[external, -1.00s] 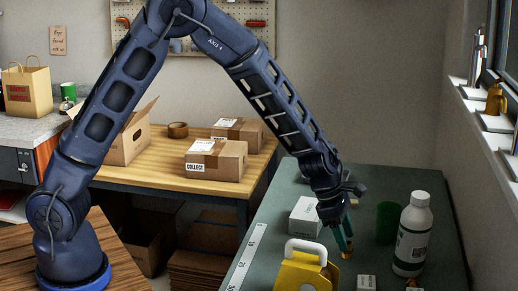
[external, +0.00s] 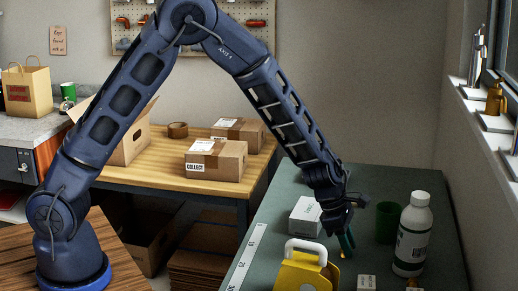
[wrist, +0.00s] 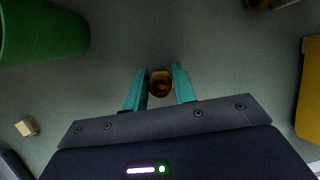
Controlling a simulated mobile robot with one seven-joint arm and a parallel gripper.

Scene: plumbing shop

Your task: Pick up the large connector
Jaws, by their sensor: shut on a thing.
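A round brass-coloured connector (wrist: 160,84) with a dark hollow middle sits between the two teal fingers of my gripper (wrist: 160,90) in the wrist view. The fingers are shut on it, one on each side. In the external view my gripper (external: 345,243) points down over the green-grey bench, and only a small bit of brass shows by the fingertips. I cannot tell from this view whether the connector touches the bench.
A yellow case with a white handle (external: 304,270) stands just left in front. A white box (external: 306,216) lies behind it. A green cup (external: 387,222) and a white bottle (external: 413,236) stand to the right. Small boxes (external: 366,282) lie at the front.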

